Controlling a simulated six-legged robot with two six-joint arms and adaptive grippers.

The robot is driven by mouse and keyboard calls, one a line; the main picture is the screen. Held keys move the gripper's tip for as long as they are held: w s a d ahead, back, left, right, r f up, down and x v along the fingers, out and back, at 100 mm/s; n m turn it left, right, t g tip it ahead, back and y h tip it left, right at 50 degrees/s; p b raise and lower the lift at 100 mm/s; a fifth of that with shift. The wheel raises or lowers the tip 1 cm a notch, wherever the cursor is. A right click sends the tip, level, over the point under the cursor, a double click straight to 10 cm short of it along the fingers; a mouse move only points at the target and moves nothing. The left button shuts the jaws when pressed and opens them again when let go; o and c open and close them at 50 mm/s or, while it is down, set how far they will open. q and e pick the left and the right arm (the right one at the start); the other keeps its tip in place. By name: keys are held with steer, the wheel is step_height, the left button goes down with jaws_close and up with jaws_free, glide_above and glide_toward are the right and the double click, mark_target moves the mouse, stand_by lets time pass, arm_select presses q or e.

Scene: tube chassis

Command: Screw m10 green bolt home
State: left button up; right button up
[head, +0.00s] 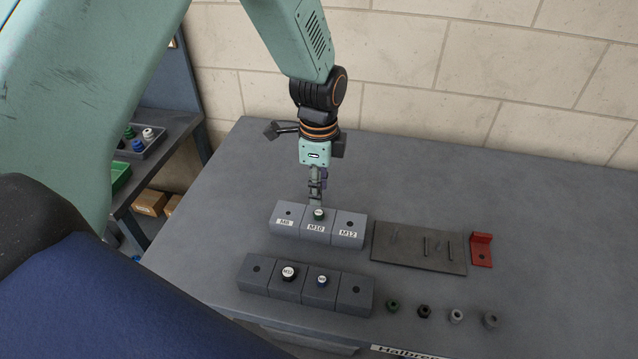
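The green bolt (319,214) with a pale top stands upright in the middle block, labelled M10 (316,235), of the back row of grey blocks. How deep it sits in the hole cannot be told. My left gripper (317,200) points down just behind and above the bolt head. Its fingers look narrow and close together, and I cannot tell whether they touch the bolt or how far apart they are. My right gripper is not in view.
M8 (284,223) and M12 (349,232) blocks flank it. A pegged plate (415,250), red bracket (481,250) and several small nut-like parts (424,311) lie right. The bench's back right is clear.

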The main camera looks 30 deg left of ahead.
mark_target(319, 212)
arm_select(q)
steer(key=shift+s+f+b, duration=0.1)
steer(key=shift+f+b, duration=1.7)
steer(key=shift+b, duration=0.1)
steer(key=shift+f, duration=1.35)
steer(key=shift+r+n+p, duration=0.15)
steer(key=shift+n+p, duration=0.5)
steer(key=shift+n, duration=0.55)
steer(key=shift+n+p, duration=0.5)
steer(key=shift+n, duration=1.3)
steer(key=n+p, duration=0.2)
steer(key=shift+n, duration=0.4)
steer(key=n+p, duration=0.1)
steer(key=n, duration=0.2)
steer(key=shift+n, duration=0.6)
steer(key=n+p, duration=0.2)
steer(key=n, duration=0.4)
steer(key=shift+n+p, duration=0.3)
steer(key=n+p, duration=0.1)
steer(key=n, duration=0.3)
steer(key=shift+f, duration=0.2)
steer(key=shift+c, duration=0.3)
jaws_close()
